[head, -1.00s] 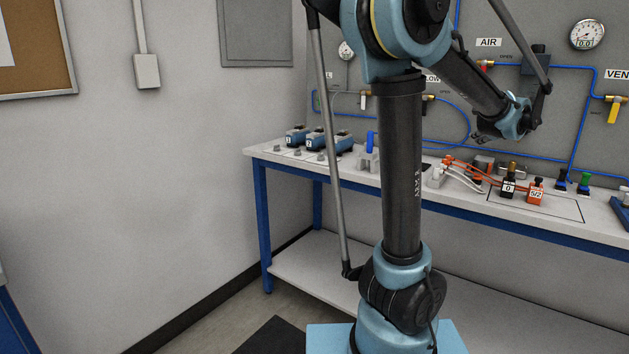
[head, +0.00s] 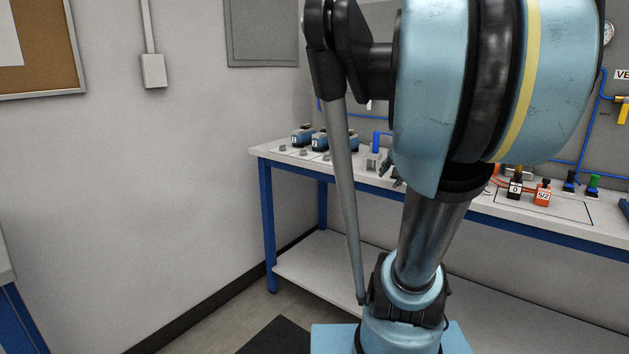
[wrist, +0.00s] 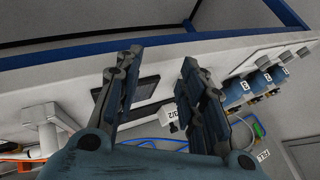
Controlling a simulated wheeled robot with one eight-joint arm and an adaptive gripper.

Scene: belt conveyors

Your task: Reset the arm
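My gripper (wrist: 160,60) is open in the wrist view, with its two dark jointed fingers apart and nothing held between them. It hangs over the white bench top, close to the bench's edge. In the head view only small dark finger parts (head: 392,174) show beside my large blue arm joint, which hides the rest of the gripper. My arm is folded back towards the head camera, its dark lower link leaning above the blue base.
The bench (head: 262,153) has a blue frame and carries blue valve blocks (head: 302,135), a blue-topped fitting (head: 374,156) and orange connectors (head: 543,191). A small white labelled block (wrist: 178,118) lies beyond my fingers.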

